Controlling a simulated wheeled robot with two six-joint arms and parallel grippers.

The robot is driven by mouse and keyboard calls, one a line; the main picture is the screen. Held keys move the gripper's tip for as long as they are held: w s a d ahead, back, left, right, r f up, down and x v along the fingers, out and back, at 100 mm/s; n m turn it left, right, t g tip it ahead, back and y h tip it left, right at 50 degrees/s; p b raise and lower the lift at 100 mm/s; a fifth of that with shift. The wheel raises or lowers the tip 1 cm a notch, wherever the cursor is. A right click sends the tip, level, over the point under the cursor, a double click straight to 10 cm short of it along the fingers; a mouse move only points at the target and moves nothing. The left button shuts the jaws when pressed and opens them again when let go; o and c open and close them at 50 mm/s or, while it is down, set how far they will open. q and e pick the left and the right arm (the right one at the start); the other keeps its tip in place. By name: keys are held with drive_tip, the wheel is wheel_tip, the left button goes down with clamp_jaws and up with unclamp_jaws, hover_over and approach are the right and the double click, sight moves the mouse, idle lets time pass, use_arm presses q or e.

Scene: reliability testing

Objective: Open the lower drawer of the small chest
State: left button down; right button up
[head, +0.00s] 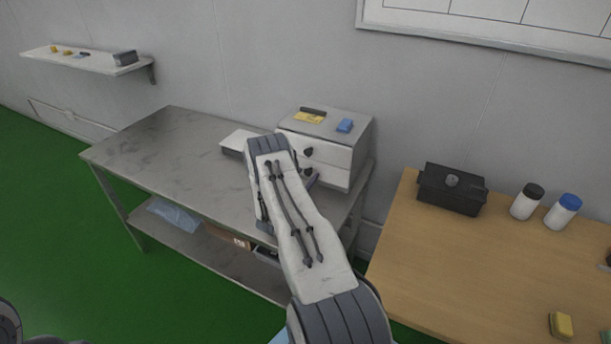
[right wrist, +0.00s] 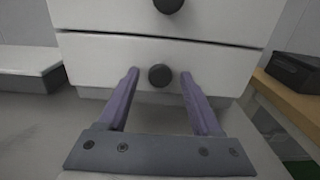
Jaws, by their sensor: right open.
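The small chest (head: 355,134) stands at the right end of the grey metal table, with two white drawer fronts and a dark round knob on each. Both drawers look closed. In the right wrist view the lower drawer (right wrist: 105,62) faces me, its knob (right wrist: 160,75) centred between my fingers. The upper drawer's knob (right wrist: 168,5) is at the top edge. My right gripper (right wrist: 160,79) is open, one purple finger on each side of the lower knob, with gaps to both. In the head view my right arm hides most of the gripper. My left gripper is not in view.
A white flat box (head: 236,141) lies left of the chest. A yellow item (head: 309,118) and a blue block (head: 345,126) lie on the chest's top. The wooden table (head: 440,262) at right holds a black box (head: 451,190) and two bottles. The metal table's left part is clear.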

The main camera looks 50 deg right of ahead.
drive_tip(key=shift+d, duration=0.1)
clamp_jaws()
idle(1.4)
